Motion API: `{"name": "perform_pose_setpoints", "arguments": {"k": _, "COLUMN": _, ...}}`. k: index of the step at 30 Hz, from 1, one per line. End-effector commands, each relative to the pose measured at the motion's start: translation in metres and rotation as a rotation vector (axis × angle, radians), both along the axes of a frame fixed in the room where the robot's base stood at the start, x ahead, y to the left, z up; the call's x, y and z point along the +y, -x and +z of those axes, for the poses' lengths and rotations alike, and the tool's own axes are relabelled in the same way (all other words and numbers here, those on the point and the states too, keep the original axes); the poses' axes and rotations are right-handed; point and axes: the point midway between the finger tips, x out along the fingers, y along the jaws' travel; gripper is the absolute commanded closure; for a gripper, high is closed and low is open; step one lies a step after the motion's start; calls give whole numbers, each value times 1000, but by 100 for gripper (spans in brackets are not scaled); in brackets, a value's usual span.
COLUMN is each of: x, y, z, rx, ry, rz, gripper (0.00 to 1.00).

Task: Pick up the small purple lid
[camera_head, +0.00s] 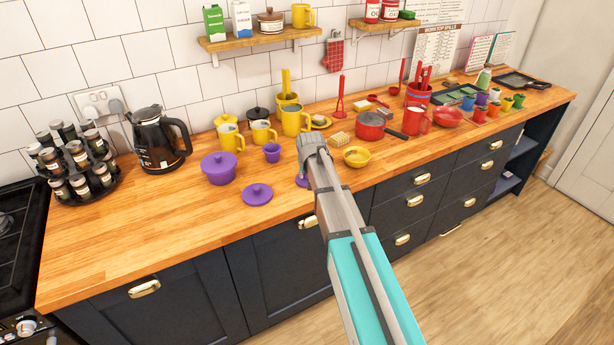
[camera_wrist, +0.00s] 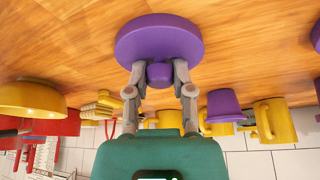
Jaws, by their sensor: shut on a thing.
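My gripper (camera_wrist: 160,70) is shut on the knob of a small purple lid (camera_wrist: 158,35), with one finger on each side of the knob. The lid's round disc lies close to the wooden counter; I cannot tell whether it touches. In the head view only a sliver of this lid (camera_head: 300,182) shows beside my arm, and my fingertips are hidden. Another purple lid (camera_head: 257,195) with a knob lies on the counter to the left.
A purple pot (camera_head: 219,168) and a purple cup (camera_head: 272,153) stand behind the lids. A yellow bowl (camera_head: 356,157) is close on the right. Yellow mugs (camera_head: 295,120) stand further back. The counter's front left (camera_head: 130,235) is clear.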

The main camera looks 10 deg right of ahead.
Motion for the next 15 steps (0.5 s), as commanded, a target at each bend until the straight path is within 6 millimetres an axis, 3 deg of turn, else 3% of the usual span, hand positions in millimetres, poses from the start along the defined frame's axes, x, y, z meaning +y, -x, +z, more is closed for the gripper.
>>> {"name": "perform_pose_setpoints", "arguments": {"k": 15, "x": 0, "y": 0, "z": 29, "rx": 0, "ry": 0, "rz": 0, "gripper": 96}}
